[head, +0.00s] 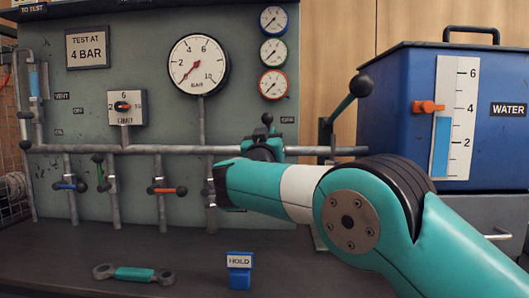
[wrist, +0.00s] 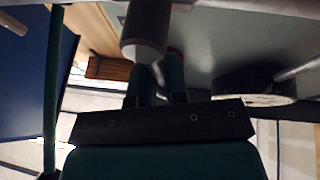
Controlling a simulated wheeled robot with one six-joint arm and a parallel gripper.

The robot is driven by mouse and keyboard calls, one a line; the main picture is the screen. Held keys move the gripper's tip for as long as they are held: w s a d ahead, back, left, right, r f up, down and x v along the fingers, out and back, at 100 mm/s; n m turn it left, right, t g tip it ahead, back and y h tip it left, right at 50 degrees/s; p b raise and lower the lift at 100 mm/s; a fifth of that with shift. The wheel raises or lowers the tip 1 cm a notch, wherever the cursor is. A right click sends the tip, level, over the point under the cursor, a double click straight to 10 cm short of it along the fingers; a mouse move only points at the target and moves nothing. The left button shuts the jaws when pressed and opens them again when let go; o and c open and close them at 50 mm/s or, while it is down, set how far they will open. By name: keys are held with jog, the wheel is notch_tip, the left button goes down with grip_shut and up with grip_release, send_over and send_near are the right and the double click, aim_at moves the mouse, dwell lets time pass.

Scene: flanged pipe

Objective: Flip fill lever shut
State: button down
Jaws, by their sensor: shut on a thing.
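My gripper (head: 262,148) is at the horizontal pipe (head: 150,149), right of the centre of the panel, in the head view. A black knob (head: 267,118) shows just above it, beside a small dark label whose word I cannot read; this looks like the fill lever. In the wrist view my gripper's teal fingers (wrist: 157,82) are close together on a thin part, beneath a dark cylinder with a pale end (wrist: 148,30). My gripper is shut on what appears to be the fill lever. The grip itself is mostly hidden by my wrist in the head view.
The large gauge (head: 199,65) reads near zero. Several small valves, one with an orange handle (head: 167,190), hang left of my arm. A black-knobbed lever (head: 348,105) stands by the blue water tank (head: 398,105). A wrench (head: 134,273) and blue HOLD block (head: 239,272) rest on the bench.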

jog(key=shift+d+m+h+b, duration=0.3)
jog(key=shift+m+h+b, duration=0.25)
jog(key=shift+m, duration=0.45)
jog(key=shift+g, duration=0.3)
jog(key=c, duration=1.2)
grip_release()
jog(key=shift+o, duration=0.2)
jog(key=b+v, duration=0.8)
jog(key=v, duration=0.9)
jog(key=shift+s, duration=0.2)
